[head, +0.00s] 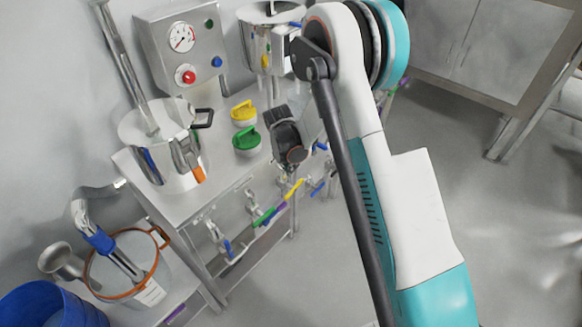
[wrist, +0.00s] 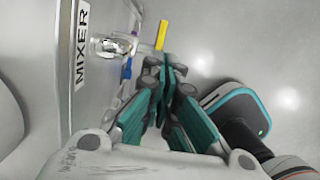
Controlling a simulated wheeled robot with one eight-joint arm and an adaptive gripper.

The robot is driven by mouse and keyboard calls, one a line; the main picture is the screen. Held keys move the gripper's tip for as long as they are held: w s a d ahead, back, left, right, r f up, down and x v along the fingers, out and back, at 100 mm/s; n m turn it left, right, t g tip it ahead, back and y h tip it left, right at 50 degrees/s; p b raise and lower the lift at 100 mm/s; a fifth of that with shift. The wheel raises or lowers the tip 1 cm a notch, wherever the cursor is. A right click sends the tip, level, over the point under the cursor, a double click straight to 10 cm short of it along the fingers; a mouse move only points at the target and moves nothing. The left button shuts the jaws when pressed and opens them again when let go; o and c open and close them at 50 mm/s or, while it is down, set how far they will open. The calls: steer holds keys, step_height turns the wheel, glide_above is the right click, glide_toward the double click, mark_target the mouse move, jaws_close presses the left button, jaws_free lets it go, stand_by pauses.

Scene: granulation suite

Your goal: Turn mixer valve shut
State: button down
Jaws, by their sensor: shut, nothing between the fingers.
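In the wrist view, a "MIXER" label (wrist: 81,45) is on the grey panel at upper left. Beside it is a metal valve (wrist: 108,46) with a blue lever (wrist: 127,69). My gripper (wrist: 165,72) has its teal fingers shut and empty, just right of the blue lever; I cannot tell whether they touch it. In the head view, my gripper (head: 291,150) hangs by the front edge of the steel bench, partly hidden by its own wrist. Several valves line that edge; which one is the mixer valve is unclear there.
A yellow lever (wrist: 161,35) is beyond the fingertips. Along the bench (head: 218,187) are green (head: 264,217), yellow (head: 294,187) and blue (head: 232,250) levers. A steel pot (head: 160,145) and gauge box (head: 183,50) stand on it. The floor (head: 460,180) at right is clear.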

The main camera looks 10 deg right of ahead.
mark_target(297, 185)
steer(key=b+x, duration=0.4)
steer(key=x, duration=0.6)
steer(key=shift+f, duration=0.1)
steer(key=shift+w+d+f+g+y, duration=0.15)
steer(key=shift+d+f+g+y, duration=0.2)
steer(key=shift+y, duration=0.25)
steer(key=shift+f, duration=0.1)
